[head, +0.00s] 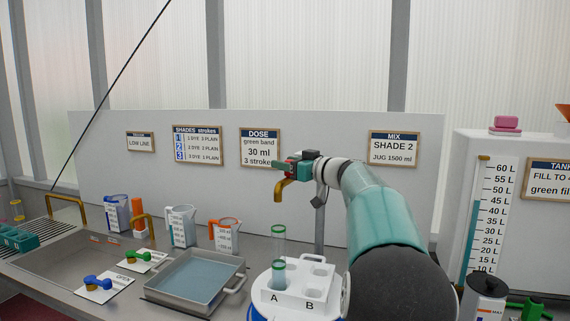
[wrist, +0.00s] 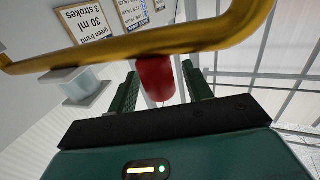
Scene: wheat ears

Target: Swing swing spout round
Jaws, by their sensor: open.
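The brass swing spout (head: 281,190) stands at the top of a grey post behind the tube rack, its outlet turned down. In the wrist view its brass tube (wrist: 140,45) crosses the upper part of the picture. A red grip (wrist: 155,78) shows beside the tube, between the two green fingers of my gripper (wrist: 160,88). My gripper (head: 292,166) is at the spout in the head view, with its fingers open around the red grip. I cannot tell whether either finger touches it.
A white rack (head: 305,292) with a clear tube (head: 278,245) stands below the spout, marked A and B. A grey basin (head: 195,280), several measuring jugs and coloured valves are to the left. A white tank (head: 510,220) with a litre scale is at right.

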